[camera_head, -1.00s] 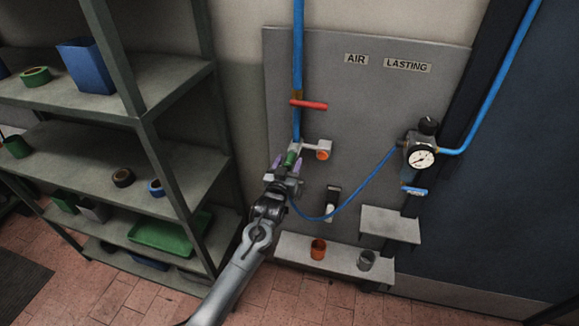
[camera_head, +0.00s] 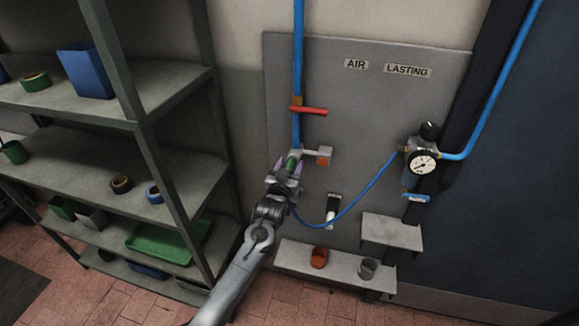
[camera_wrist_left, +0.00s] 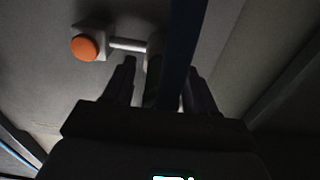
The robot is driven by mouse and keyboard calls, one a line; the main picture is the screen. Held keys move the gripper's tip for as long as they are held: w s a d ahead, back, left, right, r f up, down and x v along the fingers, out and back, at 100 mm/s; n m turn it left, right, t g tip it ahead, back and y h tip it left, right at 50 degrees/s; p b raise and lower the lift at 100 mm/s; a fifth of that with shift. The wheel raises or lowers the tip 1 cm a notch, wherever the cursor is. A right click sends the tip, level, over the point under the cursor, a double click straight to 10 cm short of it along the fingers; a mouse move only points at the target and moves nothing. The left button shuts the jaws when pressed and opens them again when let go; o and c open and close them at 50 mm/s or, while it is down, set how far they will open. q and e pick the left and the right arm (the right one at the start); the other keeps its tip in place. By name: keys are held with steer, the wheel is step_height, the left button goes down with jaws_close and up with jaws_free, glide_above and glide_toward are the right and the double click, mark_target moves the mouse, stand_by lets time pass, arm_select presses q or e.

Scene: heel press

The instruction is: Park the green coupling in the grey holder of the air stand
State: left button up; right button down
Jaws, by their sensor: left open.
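The green coupling (camera_head: 291,163) is at the outlet under the vertical blue pipe, upright or nearly so. My left gripper (camera_head: 288,167) is open, with its purple-tipped fingers on either side of the coupling; I cannot tell whether they touch it. In the left wrist view the two dark fingers (camera_wrist_left: 160,75) flank a dark, shaded body and a dark blue hose crosses in front. The grey holder (camera_head: 368,268) is a small cup on the low shelf of the air stand, and its mouth looks empty. My right gripper is not in view.
An orange cup (camera_head: 319,257) stands left of the grey holder. An orange button (camera_head: 324,160) sits right of the coupling. A thin blue hose (camera_head: 353,209) loops from the gauge (camera_head: 423,162) toward my gripper. A small grey ledge (camera_head: 391,232) is above the shelf. A rack (camera_head: 160,190) stands left.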

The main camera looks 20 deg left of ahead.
arm_select(q)
steer(key=shift+p, duration=0.3)
stand_by(0.6)
steer(key=shift+c, duration=1.4)
jaws_close()
steer(key=shift+s+r+p, duration=0.1)
steer(key=shift+s+p, duration=0.75)
steer(key=shift+p, duration=0.25)
steer(key=shift+s+d+p, duration=0.15)
steer(key=shift+s+p, duration=0.95)
steer(key=shift+s+d+p, duration=0.1)
steer(key=shift+s+p, duration=0.95)
steer(key=shift+p, duration=0.05)
